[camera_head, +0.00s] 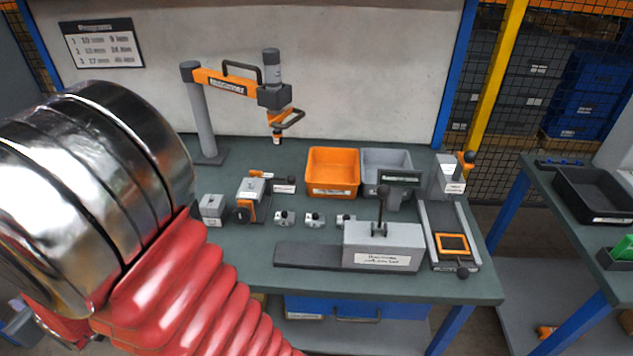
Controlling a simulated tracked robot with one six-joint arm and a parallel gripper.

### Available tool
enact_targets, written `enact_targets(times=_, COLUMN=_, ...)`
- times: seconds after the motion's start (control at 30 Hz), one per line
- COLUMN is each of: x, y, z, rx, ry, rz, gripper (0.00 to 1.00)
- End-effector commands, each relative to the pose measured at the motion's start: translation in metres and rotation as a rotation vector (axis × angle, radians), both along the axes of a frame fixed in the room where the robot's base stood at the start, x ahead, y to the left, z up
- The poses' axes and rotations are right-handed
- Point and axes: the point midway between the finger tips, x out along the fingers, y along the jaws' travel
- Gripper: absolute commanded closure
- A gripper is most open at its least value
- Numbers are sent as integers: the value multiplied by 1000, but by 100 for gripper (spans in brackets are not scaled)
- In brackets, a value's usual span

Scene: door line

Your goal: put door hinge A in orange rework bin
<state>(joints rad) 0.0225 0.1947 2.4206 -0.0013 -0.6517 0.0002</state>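Several small light-grey metal parts, likely the door hinges, sit in a row in the middle of the bench: a left one (284,217), a middle one (315,220) and a right one (346,220). Their tags are too small to read, so I cannot tell which is hinge A. The orange bin (333,160) stands behind them, open at the top, with a label on its front; it looks empty. My arm, with a shiny metal joint and red bellows, fills the left. My gripper is not in view.
A grey bin (386,161) stands right of the orange bin. A grey fixture block (384,248) with an upright lever stands in front. Small devices (250,193) sit at left. An orange tool arm (235,85) overhangs the back left. The bench front left (250,265) is clear.

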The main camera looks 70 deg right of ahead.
Motion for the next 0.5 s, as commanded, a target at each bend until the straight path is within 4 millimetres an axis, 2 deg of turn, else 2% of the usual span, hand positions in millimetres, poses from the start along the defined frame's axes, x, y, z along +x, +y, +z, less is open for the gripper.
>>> enact_targets(times=0.17, x=6, y=-45, z=4, rx=0, ry=-4, rz=-101, gripper=100)
enact_targets(times=0.37, x=6, y=-128, z=6, rx=0, ry=-3, rz=-290, gripper=100)
enact_targets(times=0.5, x=-3, y=-190, z=7, rx=-1, ry=-3, rz=-432, gripper=100)
